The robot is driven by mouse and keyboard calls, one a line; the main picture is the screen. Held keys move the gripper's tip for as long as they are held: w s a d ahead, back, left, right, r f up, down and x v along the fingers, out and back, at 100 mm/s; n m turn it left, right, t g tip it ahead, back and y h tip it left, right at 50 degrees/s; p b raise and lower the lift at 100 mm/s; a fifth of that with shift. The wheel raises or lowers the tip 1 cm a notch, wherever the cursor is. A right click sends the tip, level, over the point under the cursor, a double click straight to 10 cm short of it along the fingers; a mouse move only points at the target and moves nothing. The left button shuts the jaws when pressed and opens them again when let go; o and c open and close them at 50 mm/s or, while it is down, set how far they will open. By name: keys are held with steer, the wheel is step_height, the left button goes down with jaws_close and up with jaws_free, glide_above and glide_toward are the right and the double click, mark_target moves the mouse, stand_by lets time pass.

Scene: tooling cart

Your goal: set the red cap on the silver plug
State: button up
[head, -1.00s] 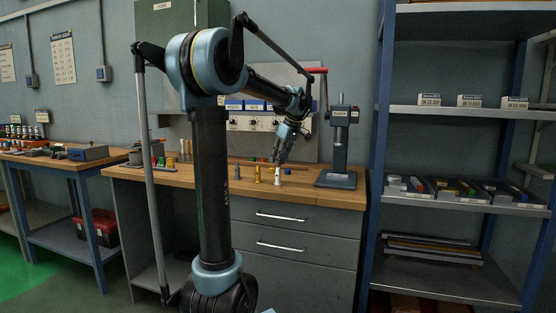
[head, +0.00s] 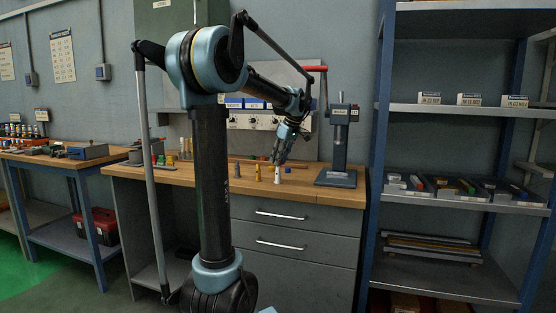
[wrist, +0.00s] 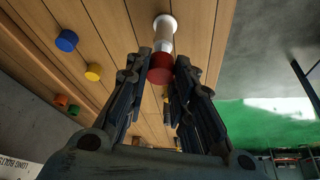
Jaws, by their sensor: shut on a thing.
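The red cap (wrist: 161,69) is between my fingertips in the wrist view. My gripper (wrist: 160,76) is shut on it. The silver plug (wrist: 164,38) stands upright just beyond the cap, and the cap's edge overlaps it in the picture; I cannot tell whether they touch. In the head view my gripper (head: 277,159) points down just above the silver plug (head: 277,175) on the wooden bench top. The red cap is too small or hidden to make out there.
In the head view a brass plug (head: 258,173) stands left of the silver plug, and a press (head: 338,150) stands right.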

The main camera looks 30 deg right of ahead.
steer(key=shift+f, duration=0.65)
stand_by(0.7)
steer(key=o, duration=1.3)
steer(key=shift+c, duration=0.2)
steer(key=shift+r, duration=3.5)
